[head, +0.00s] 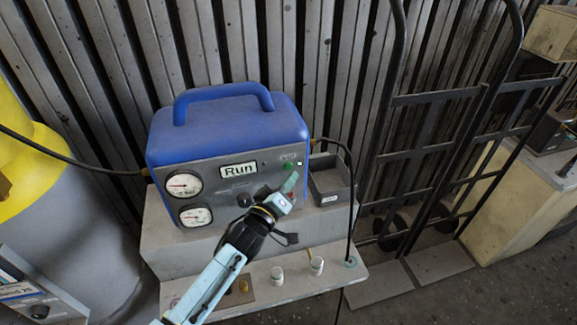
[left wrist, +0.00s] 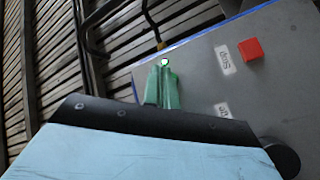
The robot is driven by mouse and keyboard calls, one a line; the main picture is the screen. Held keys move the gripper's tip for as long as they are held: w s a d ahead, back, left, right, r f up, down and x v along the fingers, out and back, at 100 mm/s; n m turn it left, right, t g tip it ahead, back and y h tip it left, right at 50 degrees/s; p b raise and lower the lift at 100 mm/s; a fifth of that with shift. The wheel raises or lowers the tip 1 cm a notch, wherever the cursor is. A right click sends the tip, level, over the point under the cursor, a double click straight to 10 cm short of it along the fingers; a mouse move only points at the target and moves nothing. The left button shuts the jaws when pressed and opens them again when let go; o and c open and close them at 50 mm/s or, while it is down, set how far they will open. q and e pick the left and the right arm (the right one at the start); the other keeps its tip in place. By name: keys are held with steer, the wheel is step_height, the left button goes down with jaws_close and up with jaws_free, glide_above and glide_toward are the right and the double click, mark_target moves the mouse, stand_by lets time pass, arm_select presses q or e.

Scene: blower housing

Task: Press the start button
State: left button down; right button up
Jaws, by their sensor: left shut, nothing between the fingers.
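The blue blower housing (head: 225,125) stands on a grey stepped bench, its grey front panel (left wrist: 210,85) facing me. A display on the panel reads "Run" (head: 238,170). A small green light (head: 299,163) glows at the panel's upper right. My left gripper (head: 291,182) is shut and empty, its green fingertips at the panel's right part. In the left wrist view the fingertips (left wrist: 162,85) cover most of a green spot, likely the start button (left wrist: 174,75); I cannot tell whether they touch it. A red button (left wrist: 250,49) labelled "Stop" is beside it. My right gripper is not in view.
Two round gauges (head: 184,185) sit on the panel's left. A grey open bin (head: 330,190) stands right of the housing. A black hand truck (head: 425,150) leans at the right; a yellow-topped drum (head: 25,150) stands left.

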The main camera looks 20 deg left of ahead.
arm_select(q)
steer(key=s+d, duration=0.1)
steer(key=s+d+p, duration=0.1)
steer(key=s, duration=0.2)
steer(key=shift+s+d+p, duration=0.1)
steer(key=shift+d+p, duration=0.2)
steer(key=shift+d, duration=0.1)
stand_by(0.5)
